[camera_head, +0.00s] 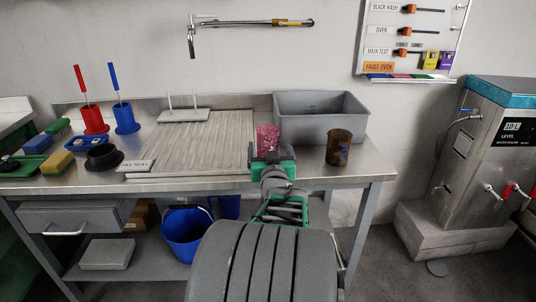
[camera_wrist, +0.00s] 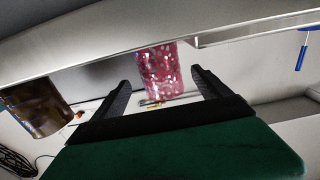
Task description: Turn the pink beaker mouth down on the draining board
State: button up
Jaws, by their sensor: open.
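The pink beaker (camera_head: 268,139) stands on the metal table just right of the draining board (camera_head: 190,142), partly hidden behind my gripper (camera_head: 272,157). In the wrist view the pink speckled beaker (camera_wrist: 158,72) lies between and beyond the two black fingers of my gripper (camera_wrist: 160,88). The fingers are open, with a gap on each side of the beaker. The wrist view is tilted and appears upside down. Which way the beaker's mouth faces is hard to tell. The draining board is a ribbed grey sheet, with bare ribs in view.
A brown beaker (camera_head: 339,147) stands to the right; it also shows in the wrist view (camera_wrist: 36,108). A grey basin (camera_head: 320,118) is behind. A black round object (camera_head: 104,157) and red and blue holders (camera_head: 94,121) stand left. A pegged rack (camera_head: 184,115) sits at the board's back.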

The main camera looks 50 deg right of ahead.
jog(key=x, duration=0.5)
jog(key=shift+w+d+f+b, duration=0.15)
jog(key=shift+w+b, duration=0.05)
jog(key=shift+b, duration=0.2)
jog(key=shift+c, duration=0.4)
